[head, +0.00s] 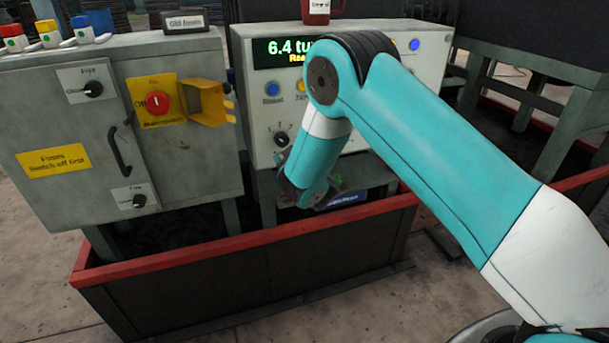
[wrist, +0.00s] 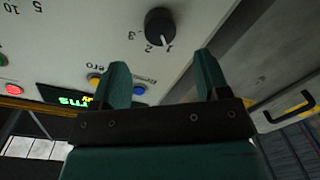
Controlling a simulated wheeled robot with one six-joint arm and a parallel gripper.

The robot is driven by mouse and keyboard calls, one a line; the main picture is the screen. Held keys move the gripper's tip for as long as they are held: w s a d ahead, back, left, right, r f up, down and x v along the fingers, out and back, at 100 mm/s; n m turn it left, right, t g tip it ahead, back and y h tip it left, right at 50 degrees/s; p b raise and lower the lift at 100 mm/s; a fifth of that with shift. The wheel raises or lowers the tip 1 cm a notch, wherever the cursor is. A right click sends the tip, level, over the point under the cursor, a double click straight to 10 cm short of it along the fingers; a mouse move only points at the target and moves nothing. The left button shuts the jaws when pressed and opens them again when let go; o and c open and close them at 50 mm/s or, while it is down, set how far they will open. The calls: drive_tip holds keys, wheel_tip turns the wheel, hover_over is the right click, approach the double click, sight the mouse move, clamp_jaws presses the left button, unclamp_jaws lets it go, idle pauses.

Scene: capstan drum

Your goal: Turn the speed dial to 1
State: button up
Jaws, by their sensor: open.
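The speed dial is a black round knob (wrist: 160,27) on the pale panel, upside down in the wrist view. Its white pointer line points at or very near the printed 1; the marks 2 and 3 stand beside it. The dial also shows in the head view (head: 281,140), left of my arm. My gripper (wrist: 162,65) is open and empty, its two teal fingers spread. The dial shows beyond the fingertips, between their lines, and looks clear of them.
A lit display (head: 285,52) reads "6.4 tu..." above a blue button (head: 272,89) and a yellow one. A grey cabinet (head: 75,140) with a yellow guard (head: 206,102) stands left. A red mug (head: 316,12) sits on the panel box. A red-rimmed trough (head: 240,240) runs below.

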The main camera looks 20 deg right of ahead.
drive_tip(key=s+b, duration=0.8)
drive_tip(key=s, duration=0.2)
drive_tip(key=shift+s+d+r+b, duration=0.25)
drive_tip(key=shift+s+b, duration=0.05)
